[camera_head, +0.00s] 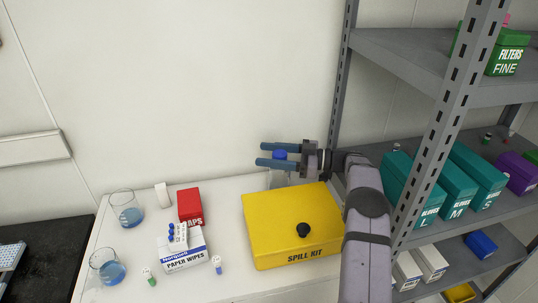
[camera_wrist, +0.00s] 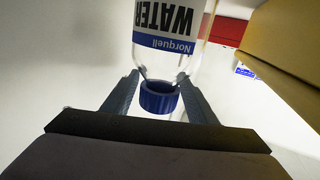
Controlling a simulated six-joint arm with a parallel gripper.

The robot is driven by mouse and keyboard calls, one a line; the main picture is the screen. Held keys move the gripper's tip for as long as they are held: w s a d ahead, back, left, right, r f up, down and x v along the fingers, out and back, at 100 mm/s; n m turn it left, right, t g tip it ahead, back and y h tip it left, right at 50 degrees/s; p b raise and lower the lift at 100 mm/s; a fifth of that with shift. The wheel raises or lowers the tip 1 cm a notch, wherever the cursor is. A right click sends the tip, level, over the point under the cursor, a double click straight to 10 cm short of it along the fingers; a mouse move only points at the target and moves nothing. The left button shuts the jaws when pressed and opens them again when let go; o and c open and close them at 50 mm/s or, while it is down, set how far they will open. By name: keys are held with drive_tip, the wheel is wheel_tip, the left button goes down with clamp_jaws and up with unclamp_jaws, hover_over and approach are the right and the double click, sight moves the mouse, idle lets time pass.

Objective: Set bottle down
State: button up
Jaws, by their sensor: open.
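The bottle (camera_wrist: 165,50) is clear with a white and blue label reading "Norquell WATER" and a blue cap. In the wrist view the blue cap (camera_wrist: 159,97) sits between the two fingers of my gripper (camera_wrist: 160,100), with a gap on each side. In the head view my gripper (camera_head: 270,154) is open at the back of the white bench (camera_head: 225,285), with the blue cap (camera_head: 280,155) between its fingers. The bottle's body is mostly hidden behind the yellow box there. Its base cannot be seen clearly.
A yellow spill kit box (camera_head: 275,215) stands close in front of the bottle. To the left are a red box (camera_head: 188,203), a paper wipes box (camera_head: 185,260) and two beakers (camera_head: 126,217) of blue liquid. A grey shelf post (camera_head: 340,75) rises close to my arm.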

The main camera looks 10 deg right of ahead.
sight(281, 153)
drive_tip(key=shift+r, duration=0.2)
drive_tip(key=b+v, duration=0.1)
drive_tip(key=v, duration=0.2)
drive_tip(key=shift+d+f+b, duration=0.2)
drive_tip(key=shift+b, duration=0.1)
drive_tip(key=r, duration=0.6)
drive_tip(key=shift+a, duration=0.25)
drive_tip(key=shift+r, duration=0.7)
